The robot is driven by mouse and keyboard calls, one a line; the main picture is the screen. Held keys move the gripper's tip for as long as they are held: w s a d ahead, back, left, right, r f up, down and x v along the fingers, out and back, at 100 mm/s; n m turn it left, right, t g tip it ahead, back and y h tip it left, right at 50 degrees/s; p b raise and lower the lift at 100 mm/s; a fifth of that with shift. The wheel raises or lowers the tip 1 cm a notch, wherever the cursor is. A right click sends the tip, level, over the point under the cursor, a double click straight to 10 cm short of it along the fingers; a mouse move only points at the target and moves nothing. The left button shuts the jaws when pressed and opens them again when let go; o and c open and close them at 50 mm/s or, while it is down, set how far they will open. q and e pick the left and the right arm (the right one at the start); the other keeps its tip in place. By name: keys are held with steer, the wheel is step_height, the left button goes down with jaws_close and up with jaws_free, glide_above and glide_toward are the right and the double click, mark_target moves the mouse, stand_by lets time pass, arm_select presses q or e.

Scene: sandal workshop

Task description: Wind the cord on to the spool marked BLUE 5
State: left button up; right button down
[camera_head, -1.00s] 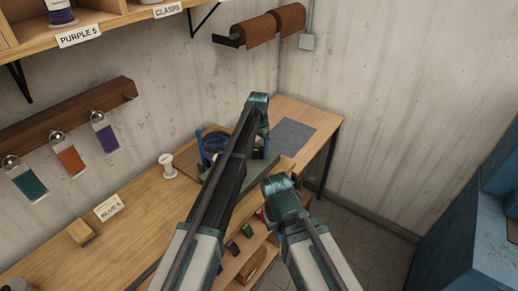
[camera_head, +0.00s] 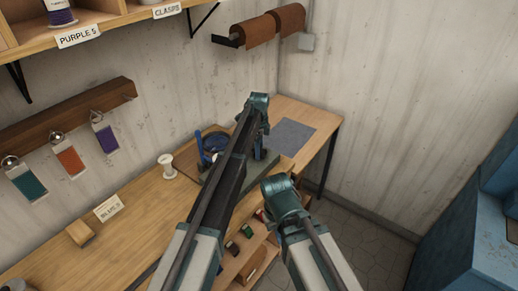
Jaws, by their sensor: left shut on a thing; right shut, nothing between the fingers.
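A grey-green winding device (camera_head: 262,172) stands on the bench with a dark blue ring or coil (camera_head: 213,146) at its left, partly behind my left arm. My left gripper (camera_head: 263,143) points down over the device's right side. It is shut on a small part there, apparently a blue upright piece (camera_head: 259,154); the fingertips are mostly hidden. My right gripper (camera_head: 270,214) is lower, in front of the bench edge, shut and empty, its fingers largely hidden by its own wrist. A white spool (camera_head: 167,165) stands left of the device. A small label (camera_head: 108,208), too blurred to read surely, stands further left.
A wooden block (camera_head: 80,234) lies left on the bench. A grey mat (camera_head: 289,137) covers its far right. Tagged teal, orange and purple samples hang from a wall rail (camera_head: 70,115). A lower shelf (camera_head: 243,262) holds small items. A blue cabinet (camera_head: 470,225) stands right.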

arm_select(q)
steer(key=m, duration=0.4)
steer(key=shift+m, duration=0.3)
steer(key=m, duration=0.3)
steer(key=shift+d+m, duration=0.1)
steer(key=shift+m, duration=0.3)
steer(key=m, duration=0.3)
steer(key=shift+s, duration=0.1)
steer(key=shift+m, duration=2.1)
steer(key=o, duration=1.2)
steer(key=shift+r, duration=0.15)
